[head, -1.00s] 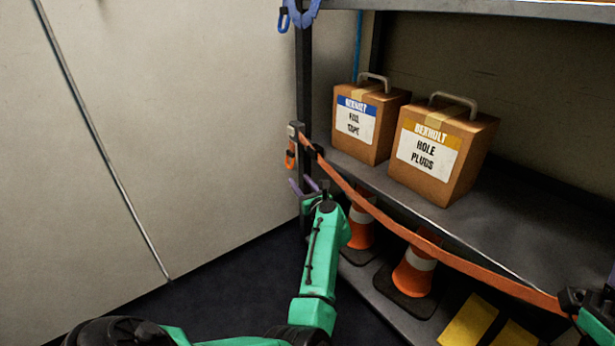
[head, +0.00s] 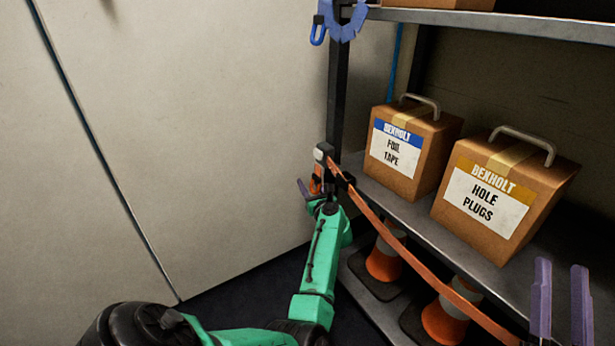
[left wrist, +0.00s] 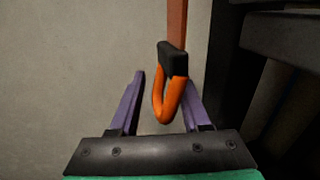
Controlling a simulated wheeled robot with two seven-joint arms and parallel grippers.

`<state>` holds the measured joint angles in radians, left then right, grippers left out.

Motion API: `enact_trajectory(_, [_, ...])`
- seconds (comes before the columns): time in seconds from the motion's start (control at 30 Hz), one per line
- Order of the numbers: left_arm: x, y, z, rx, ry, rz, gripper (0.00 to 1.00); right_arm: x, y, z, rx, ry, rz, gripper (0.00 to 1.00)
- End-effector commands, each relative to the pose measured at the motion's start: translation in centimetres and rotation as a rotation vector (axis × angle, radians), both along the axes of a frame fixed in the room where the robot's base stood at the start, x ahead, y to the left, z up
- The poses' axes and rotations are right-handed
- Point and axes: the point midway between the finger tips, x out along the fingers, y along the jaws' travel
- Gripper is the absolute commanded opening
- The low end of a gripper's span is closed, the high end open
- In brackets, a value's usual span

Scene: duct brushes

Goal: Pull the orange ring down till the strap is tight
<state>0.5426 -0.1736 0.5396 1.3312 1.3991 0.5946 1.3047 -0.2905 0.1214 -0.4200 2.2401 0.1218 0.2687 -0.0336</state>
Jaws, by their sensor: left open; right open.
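The orange ring (head: 316,185) hangs by the shelf's front left post, under the grey buckle (head: 323,151). In the left wrist view, the ring (left wrist: 160,108) hangs from a black sleeve on a short orange strap tail (left wrist: 177,24). My left gripper (left wrist: 163,80) is open, with the ring between its purple fingers, nearer the right one and overlapping it in the picture. Its fingers are mostly hidden in the head view. The orange strap (head: 400,237) runs from the buckle down to the right across the shelf front. My right gripper (head: 561,268) is open and empty at the lower right.
Two boxes, foil tape (head: 408,150) and hole plugs (head: 500,195), stand on the middle shelf (head: 400,205) behind the strap. Orange cones (head: 383,262) stand below. The space left of the post, before the wall, is free.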

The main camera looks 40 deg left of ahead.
Motion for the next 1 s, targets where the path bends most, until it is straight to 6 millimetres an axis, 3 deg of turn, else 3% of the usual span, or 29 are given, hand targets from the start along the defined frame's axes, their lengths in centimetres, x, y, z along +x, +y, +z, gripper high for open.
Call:
enact_trajectory(0.1, [-0.07, 0.16, -0.02, 0.000, 0.000, 0.000, 0.47, 0.08, 0.24, -1.52, -0.014, 0.038, 0.006, 0.49])
enact_trajectory(0.33, [-0.09, 0.19, -0.04, 0.000, 0.001, 0.000, 0.47, 0.00, 0.23, -1.59, -0.013, 0.041, 0.007, 0.49])
enact_trajectory(0.4, [-0.09, 0.19, -0.03, 0.000, 0.001, 0.000, 0.20, -0.03, 0.22, -1.51, -0.012, 0.039, 0.007, 0.49])
enact_trajectory(0.47, [-0.11, 0.20, -0.04, 0.000, 0.001, 0.001, 0.00, -0.04, 0.21, -1.45, -0.011, 0.038, 0.006, 0.49])
enact_trajectory(1.0, [-0.31, 0.41, -0.14, 0.001, 0.003, 0.008, 0.00, -0.01, 0.08, -1.00, -0.005, 0.027, 0.003, 0.49])
